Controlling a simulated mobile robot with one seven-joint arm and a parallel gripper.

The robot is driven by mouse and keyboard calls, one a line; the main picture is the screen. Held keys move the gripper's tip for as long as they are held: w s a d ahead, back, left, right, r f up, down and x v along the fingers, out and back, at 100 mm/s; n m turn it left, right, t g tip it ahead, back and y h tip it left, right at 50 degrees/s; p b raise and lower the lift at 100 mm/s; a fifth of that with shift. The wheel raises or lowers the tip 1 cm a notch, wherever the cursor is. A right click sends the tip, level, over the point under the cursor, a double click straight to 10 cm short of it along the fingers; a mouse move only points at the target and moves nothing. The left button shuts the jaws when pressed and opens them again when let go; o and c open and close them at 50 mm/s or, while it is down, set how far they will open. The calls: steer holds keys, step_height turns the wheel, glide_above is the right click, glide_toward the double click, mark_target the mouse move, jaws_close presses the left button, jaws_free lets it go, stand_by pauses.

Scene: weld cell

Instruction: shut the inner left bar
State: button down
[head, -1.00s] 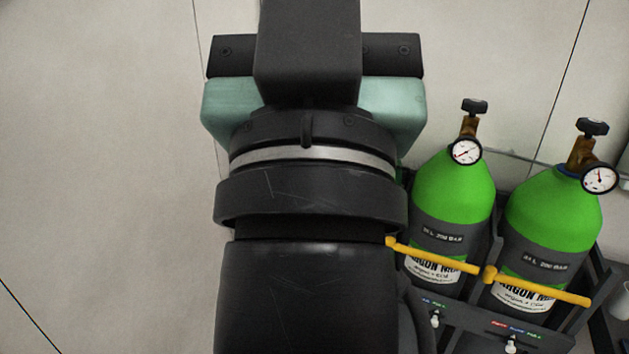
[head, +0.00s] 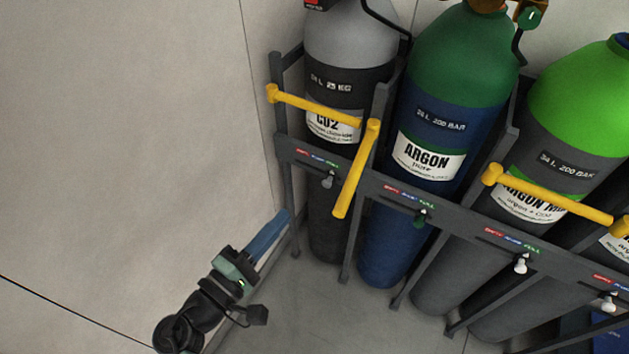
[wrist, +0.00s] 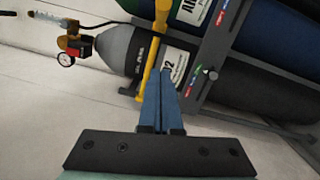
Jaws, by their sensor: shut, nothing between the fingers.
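The inner left bar (head: 356,170) is yellow. In the head view it hangs open, swung out from its post between the CO2 and argon cylinders, its free end low and clear of the argon cylinder (head: 430,160). My gripper (head: 283,219) is at lower left, its blue fingers shut and empty, pointing toward the rack's left post. It is left of the bar and apart from it in this view. In the wrist view the shut fingers (wrist: 160,85) point at yellow bars (wrist: 162,30) near the CO2 cylinder; their tips overlap yellow there, and I cannot tell whether they touch.
The outer left bar (head: 315,105) lies across the grey CO2 cylinder (head: 345,50). Another yellow bar (head: 550,197) lies across the bright green cylinder (head: 590,100). The dark rack rail (head: 460,215) runs below the bars. A bare wall (head: 120,120) is at left; open floor lies in front.

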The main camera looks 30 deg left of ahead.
glide_toward(358, 166)
steer(key=w+a+f, duration=0.2)
steer(key=w+a, duration=0.1)
steer(key=a, duration=0.2)
steer(key=d, duration=0.1)
steer(key=d+p, duration=0.2)
steer(key=shift+w+d+r, duration=0.3)
steer(key=shift+w+d, duration=0.1)
steer(key=shift+d, duration=0.2)
